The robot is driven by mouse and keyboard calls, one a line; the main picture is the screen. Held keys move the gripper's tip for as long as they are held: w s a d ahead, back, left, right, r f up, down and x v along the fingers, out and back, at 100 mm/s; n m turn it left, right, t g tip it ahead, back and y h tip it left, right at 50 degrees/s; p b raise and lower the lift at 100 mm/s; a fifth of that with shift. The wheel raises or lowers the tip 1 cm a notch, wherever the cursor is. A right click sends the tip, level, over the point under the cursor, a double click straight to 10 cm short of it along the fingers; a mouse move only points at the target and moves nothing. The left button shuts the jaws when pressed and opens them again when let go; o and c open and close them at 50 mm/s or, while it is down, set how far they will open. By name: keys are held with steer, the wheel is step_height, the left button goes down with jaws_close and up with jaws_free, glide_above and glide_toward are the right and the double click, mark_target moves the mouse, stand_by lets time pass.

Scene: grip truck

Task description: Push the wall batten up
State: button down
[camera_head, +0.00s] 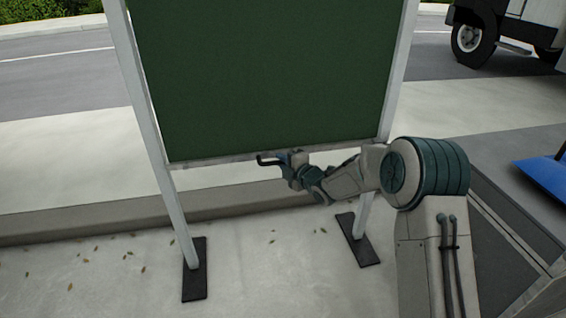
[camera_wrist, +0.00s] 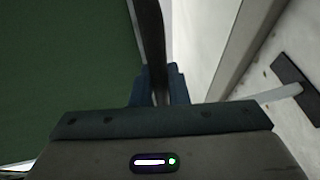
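A large green panel (camera_head: 270,75) stands in a pale frame with two legs. A narrow pale rail (camera_head: 215,160) runs along its bottom edge and looks like the wall batten. A dark handle-like bar (camera_head: 262,159) shows just below this rail, near its middle. My gripper (camera_head: 280,158) is at this bar, reaching in from the right. In the wrist view, the dark bar (camera_wrist: 152,35) runs down between the two blue fingers (camera_wrist: 159,85), which sit close on both sides of it. The finger contact is partly hidden by the gripper body.
The frame's legs end in dark foot plates (camera_head: 195,268) and (camera_head: 358,240) on the pavement. A kerb (camera_head: 90,220) runs behind the frame. A truck (camera_head: 510,25) stands at the upper right. A blue object (camera_head: 545,175) is at the right edge.

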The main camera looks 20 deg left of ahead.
step_height(320, 180, up, 71)
steer(key=p, duration=4.9)
steer(key=c, duration=1.4)
jaws_free()
steer(key=shift+d+f, duration=0.1)
steer(key=shift+f, duration=0.1)
steer(key=b+v, duration=0.2)
steer(key=v, duration=1.1)
steer(key=shift+s+d+r+b, duration=0.2)
steer(key=shift+s+d+b, duration=0.05)
steer(key=shift+s+b, duration=0.1)
